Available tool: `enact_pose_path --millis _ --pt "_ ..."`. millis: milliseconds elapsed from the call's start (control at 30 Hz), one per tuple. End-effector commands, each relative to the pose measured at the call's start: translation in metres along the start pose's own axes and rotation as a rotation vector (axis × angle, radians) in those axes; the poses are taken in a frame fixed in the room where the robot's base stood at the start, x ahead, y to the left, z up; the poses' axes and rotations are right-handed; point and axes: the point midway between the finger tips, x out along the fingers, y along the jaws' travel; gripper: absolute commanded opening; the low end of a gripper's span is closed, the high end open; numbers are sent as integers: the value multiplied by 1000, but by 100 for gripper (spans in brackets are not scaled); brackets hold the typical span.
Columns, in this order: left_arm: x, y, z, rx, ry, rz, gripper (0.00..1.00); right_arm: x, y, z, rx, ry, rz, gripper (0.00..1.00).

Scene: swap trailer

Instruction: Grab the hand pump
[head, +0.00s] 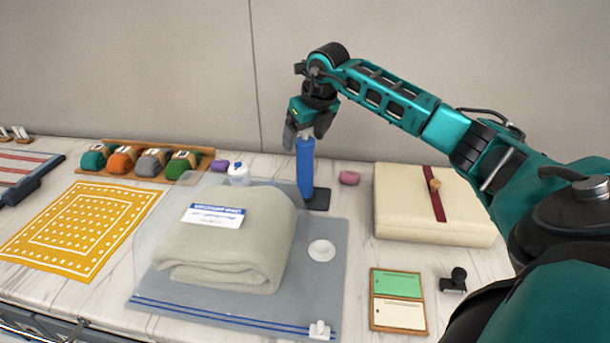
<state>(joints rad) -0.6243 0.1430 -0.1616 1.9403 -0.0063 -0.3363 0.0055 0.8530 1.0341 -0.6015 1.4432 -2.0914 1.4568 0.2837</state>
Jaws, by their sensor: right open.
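The hand pump, a blue upright cylinder (305,167) with a pale top, stands on a small dark base (318,200) towards the back middle of the counter. My right gripper (306,136) points down over it with its jaws open. Its fingers are at the pump's pale top, one to each side, and partly hide it. I cannot tell whether they touch it. My left gripper is not in view.
A white bottle (239,174) and a pink lump (349,177) are nearby. A cream folded bundle (400,205) lies right. The wall is close behind.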

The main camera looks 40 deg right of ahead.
Motion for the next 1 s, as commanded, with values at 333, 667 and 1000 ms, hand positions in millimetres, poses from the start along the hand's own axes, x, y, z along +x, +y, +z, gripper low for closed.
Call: enact_pose_path --millis 333,667,1000 --pt "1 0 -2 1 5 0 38 0 0 0 0 0 0 48" --pt "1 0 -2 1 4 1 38 -1 0 0 0 0 0 17" --pt "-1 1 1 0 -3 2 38 -2 0 1 0 -3 0 0"
